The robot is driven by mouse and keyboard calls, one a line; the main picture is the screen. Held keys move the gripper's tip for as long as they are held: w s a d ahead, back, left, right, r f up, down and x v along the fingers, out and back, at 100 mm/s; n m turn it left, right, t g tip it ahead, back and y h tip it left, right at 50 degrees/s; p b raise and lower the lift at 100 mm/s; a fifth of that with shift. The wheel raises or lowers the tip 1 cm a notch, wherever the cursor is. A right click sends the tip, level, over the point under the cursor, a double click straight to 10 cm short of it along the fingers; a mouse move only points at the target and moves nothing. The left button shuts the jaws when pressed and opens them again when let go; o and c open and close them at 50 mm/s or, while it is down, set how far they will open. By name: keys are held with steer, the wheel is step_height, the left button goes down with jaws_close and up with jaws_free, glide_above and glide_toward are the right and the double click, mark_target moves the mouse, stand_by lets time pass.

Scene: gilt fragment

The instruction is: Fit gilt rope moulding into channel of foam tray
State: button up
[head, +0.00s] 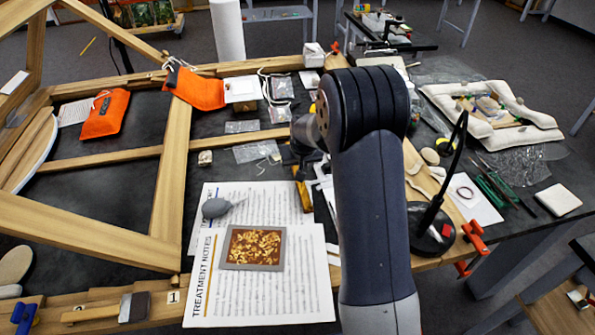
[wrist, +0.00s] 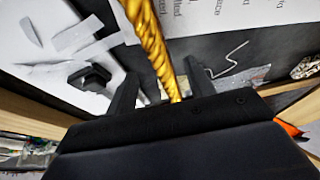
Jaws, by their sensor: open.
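The gilt rope moulding (wrist: 152,42) is a gold twisted rod in the wrist view, running from the top edge down between the fingers of my gripper (wrist: 160,72). The gripper is open, with a gap on each side of the moulding. In the head view a short gold length of the moulding (head: 304,196) shows beside the printed sheets, just below my gripper (head: 303,170); my arm hides part of this area. I cannot clearly make out a foam tray with a channel.
A grey blower bulb (head: 216,208) lies on the papers. Wooden frame beams (head: 172,185) stand left. A black lamp base (head: 428,232), red clamps (head: 474,237) and a white padded tray (head: 540,134) are at right. Plastic bags (head: 257,151) lie behind my gripper.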

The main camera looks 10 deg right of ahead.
steer(key=shift+x, duration=1.5)
steer(key=shift+c, duration=0.3)
jaws_close()
